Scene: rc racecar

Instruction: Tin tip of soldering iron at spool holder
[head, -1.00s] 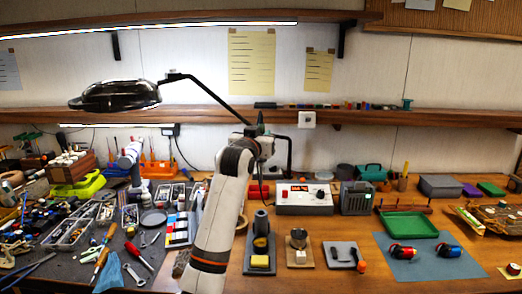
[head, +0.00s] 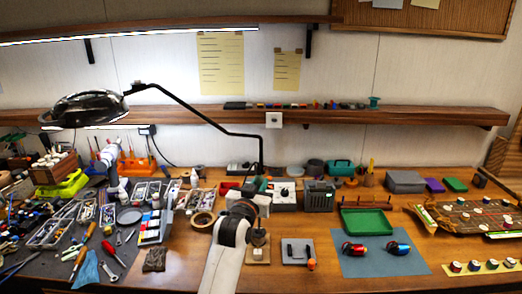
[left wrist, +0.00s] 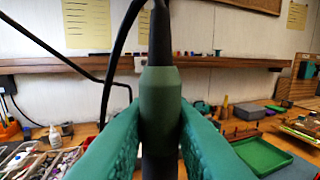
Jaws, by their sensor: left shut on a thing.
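My left gripper (left wrist: 160,112) has green fingers and is shut on the soldering iron (left wrist: 161,92), a dark green and black handle held upright in the left wrist view. The iron's tip is not in that view. In the head view my left gripper (head: 260,186) is in front of the soldering station (head: 285,195), and the iron is too small to make out clearly. A small wooden base (head: 258,256), which looks like the spool holder's, stands just right of my left forearm. My arm partly hides it, and I cannot make out the solder. My right gripper is not in view.
A lamp (head: 95,107) reaches across from its post behind my gripper. A green tray (head: 367,222) and a blue mat (head: 385,262) with red and blue parts lie to the right. Tools and bins crowd the left. Some bench is clear at front right.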

